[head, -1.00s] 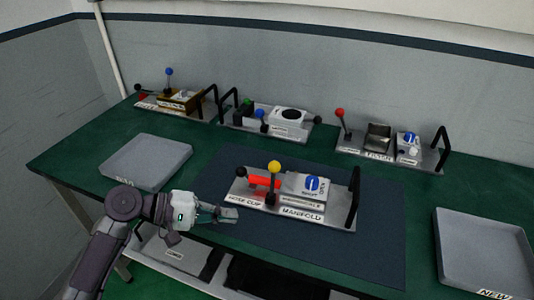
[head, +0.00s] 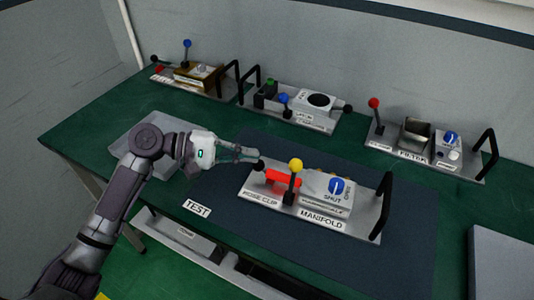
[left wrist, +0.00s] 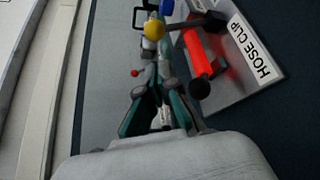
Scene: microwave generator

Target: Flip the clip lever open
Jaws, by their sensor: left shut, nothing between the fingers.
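The manifold board (head: 362,226) stands on the dark mat, with a "HOSE CLIP" label at its left. Above that label lies a red bar (head: 283,178) with a black ball (head: 260,166) at its left end. In the left wrist view the red bar (left wrist: 197,52) and its black ball (left wrist: 199,88) are right of the fingers. An upright lever with a yellow ball (head: 295,165) stands beside the red bar. My left gripper (head: 256,154) is shut and empty, its tips close to the black ball; contact cannot be told. My right gripper is not in view.
A valve block with a blue dial (head: 336,187) is on the board's right, then a black handle (head: 386,205). Several other lever boards stand along the back. A grey tray (head: 165,124) is partly behind my left arm; another tray (head: 500,262) is at right.

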